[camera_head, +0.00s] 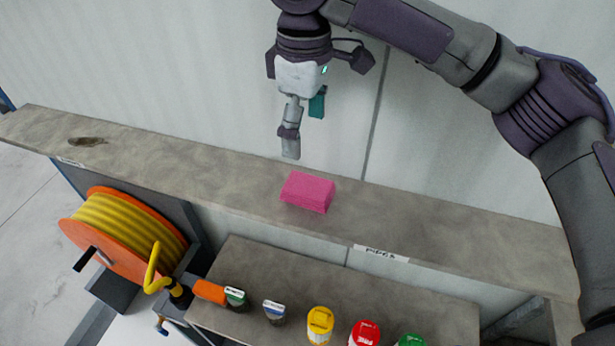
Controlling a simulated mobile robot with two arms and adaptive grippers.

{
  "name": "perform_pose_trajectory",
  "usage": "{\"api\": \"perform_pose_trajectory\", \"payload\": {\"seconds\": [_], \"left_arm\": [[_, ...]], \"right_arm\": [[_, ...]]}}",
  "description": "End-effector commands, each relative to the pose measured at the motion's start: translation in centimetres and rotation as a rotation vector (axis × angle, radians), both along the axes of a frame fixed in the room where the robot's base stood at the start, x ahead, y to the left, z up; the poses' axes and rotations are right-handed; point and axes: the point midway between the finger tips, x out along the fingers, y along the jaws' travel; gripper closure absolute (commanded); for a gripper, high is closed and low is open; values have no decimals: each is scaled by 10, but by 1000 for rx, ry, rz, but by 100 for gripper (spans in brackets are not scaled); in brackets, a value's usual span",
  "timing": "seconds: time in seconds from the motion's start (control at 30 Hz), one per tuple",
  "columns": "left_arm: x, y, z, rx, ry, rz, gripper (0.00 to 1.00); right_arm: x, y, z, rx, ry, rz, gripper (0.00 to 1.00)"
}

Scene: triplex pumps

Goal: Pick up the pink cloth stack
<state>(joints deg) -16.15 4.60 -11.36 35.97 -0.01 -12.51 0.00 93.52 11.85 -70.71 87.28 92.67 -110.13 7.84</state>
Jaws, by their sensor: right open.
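The pink cloth stack (308,191) is a small bright block lying on the upper grey shelf, near its middle. My right gripper (303,136) is above and behind it in the picture, pointing down, with its fingers apart and nothing between them. A clear gap shows between the fingertips and the cloth stack. My right arm comes in from the upper right. My left gripper is not in view.
The narrow shelf (450,222) is mostly clear, with a dark stain at its left. A pale wall (180,70) stands behind it. Below are an orange reel with yellow hose (128,225) and a lower shelf (262,262) with several capped bottles.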

Motion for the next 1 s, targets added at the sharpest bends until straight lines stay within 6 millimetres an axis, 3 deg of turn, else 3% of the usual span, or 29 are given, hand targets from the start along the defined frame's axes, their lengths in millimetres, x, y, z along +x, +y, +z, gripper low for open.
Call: {"api": "perform_pose_trajectory", "payload": {"seconds": [0.1, 0.27, 0.53, 0.7, 0.83, 1.0], "left_arm": [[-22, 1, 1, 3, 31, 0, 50], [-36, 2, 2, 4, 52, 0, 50], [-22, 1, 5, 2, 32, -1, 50], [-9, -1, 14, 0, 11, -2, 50], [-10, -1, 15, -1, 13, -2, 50], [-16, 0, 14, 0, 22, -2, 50]], "right_arm": [[0, -1, -26, -2, 3, 0, 8], [-1, -1, -54, -2, 3, 0, 8], [-1, -2, -75, -1, 1, 0, 8], [-5, -5, -99, -1, 3, 0, 8], [-5, -5, -116, -1, 2, 0, 8], [-5, -4, -122, 1, 0, 1, 8]]}}
